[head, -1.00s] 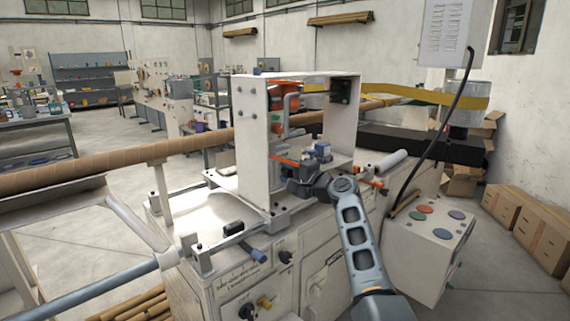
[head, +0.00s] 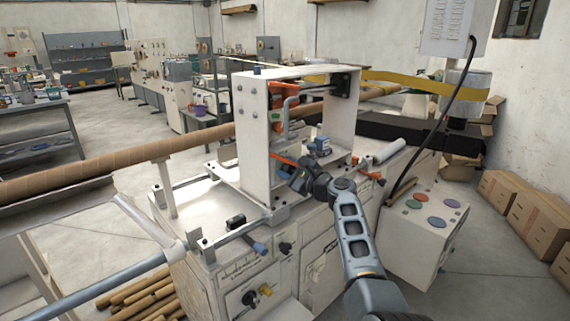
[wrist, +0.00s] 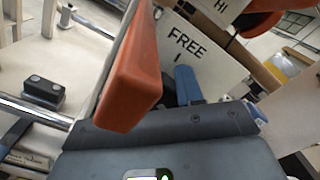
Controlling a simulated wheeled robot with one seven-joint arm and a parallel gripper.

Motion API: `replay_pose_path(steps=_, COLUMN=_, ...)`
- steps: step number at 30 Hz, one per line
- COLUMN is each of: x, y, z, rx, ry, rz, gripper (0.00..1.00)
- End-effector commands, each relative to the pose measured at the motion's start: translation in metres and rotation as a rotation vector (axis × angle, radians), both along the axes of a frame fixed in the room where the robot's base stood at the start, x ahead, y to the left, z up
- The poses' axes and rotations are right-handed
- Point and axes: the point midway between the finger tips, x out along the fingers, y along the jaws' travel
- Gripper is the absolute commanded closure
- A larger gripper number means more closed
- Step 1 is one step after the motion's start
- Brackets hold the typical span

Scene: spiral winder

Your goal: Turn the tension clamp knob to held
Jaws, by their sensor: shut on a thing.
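My gripper (head: 300,182) reaches into the white upright frame of the winder, low by its front opening. In the wrist view the grey gripper body (wrist: 165,130) fills the lower middle, and its fingertips are mostly hidden. It is shut at the tension clamp knob, whose body is largely hidden by the gripper. A white panel (wrist: 212,65) behind carries the word FREE with a short tick under it. A blue piece (wrist: 188,85) stands close to that tick. An orange block (wrist: 132,75) rises close beside the gripper on the left. The knob's exact angle cannot be told.
The white upright frame (head: 253,130) stands close around my gripper. A long brown tube (head: 120,160) runs across behind it. A button console (head: 425,230) stands to the right. Cardboard boxes (head: 530,215) lie beyond. A black block (wrist: 42,92) sits on the machine top.

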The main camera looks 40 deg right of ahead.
Motion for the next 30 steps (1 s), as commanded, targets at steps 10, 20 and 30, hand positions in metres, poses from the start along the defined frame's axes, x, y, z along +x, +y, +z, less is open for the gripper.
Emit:
replay_pose_path(steps=10, x=-0.0029, y=-0.0071, z=-0.0018, rx=0.042, ry=0.001, rz=-0.015, gripper=0.94)
replay_pose_path(steps=20, x=-0.0031, y=-0.0067, z=-0.0031, rx=0.042, ry=0.003, rz=-0.014, gripper=0.58)
replay_pose_path(steps=30, x=-0.0013, y=-0.0024, z=-0.0019, rx=0.039, ry=0.003, rz=-0.006, gripper=0.38)
